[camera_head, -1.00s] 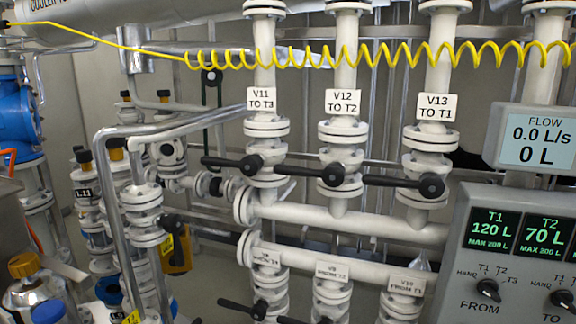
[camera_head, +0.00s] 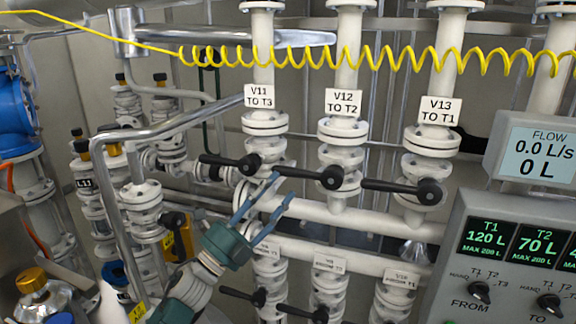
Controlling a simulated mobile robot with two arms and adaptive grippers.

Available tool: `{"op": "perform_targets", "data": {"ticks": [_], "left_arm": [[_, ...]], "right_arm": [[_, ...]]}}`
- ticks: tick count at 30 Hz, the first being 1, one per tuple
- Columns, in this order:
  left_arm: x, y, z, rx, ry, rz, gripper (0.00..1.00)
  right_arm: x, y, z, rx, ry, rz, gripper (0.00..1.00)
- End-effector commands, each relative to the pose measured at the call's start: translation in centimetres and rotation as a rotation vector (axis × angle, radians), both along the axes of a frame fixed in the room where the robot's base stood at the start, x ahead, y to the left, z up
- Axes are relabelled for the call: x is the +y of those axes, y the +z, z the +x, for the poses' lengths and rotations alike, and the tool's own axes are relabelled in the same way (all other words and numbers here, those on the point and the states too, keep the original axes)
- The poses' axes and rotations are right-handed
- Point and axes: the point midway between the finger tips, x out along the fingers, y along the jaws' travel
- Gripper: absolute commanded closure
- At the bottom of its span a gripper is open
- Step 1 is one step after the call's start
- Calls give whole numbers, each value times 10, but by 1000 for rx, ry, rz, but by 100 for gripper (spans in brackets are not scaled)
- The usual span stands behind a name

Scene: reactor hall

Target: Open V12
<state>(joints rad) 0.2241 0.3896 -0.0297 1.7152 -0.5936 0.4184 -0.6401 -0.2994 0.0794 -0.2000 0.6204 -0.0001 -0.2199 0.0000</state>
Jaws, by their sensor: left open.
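The V12 valve (camera_head: 343,156) sits on the middle white pipe under a label (camera_head: 343,103) reading "V12 TO T2". Its black lever (camera_head: 308,174) lies across the pipe, pointing left from a round hub. My left gripper (camera_head: 268,198) is open and empty, with two blue-grey fingers pointing up and right. In the picture it is below and left of the V12 lever, in front of the lower V11 pipework. I see no contact with the lever. My right gripper is not in view.
V11's lever (camera_head: 228,163) and V13's lever (camera_head: 398,188) lie on either side, also pointing left. More valves with levers stand below. A coiled yellow hose (camera_head: 360,58) crosses above. A control panel (camera_head: 510,260) and flow display (camera_head: 540,150) stand right.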

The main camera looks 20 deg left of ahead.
Motion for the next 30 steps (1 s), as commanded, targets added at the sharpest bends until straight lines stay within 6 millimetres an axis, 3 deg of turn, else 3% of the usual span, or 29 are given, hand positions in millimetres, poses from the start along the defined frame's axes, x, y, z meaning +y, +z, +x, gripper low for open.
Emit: {"op": "perform_targets", "data": {"ticks": [1, 9, 21, 28, 30], "left_arm": [[-4, 11, 8, 0, 0, -3, 54], [-20, 26, 37, 2, 0, -2, 54], [-23, 28, 42, 3, 0, -1, 54], [-22, 28, 42, 3, 0, -2, 99], [-22, 28, 42, 3, 0, -2, 100]], "right_arm": [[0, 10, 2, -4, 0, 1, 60], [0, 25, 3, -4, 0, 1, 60], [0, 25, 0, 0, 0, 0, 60], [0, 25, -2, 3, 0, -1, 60], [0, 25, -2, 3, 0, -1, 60]]}}
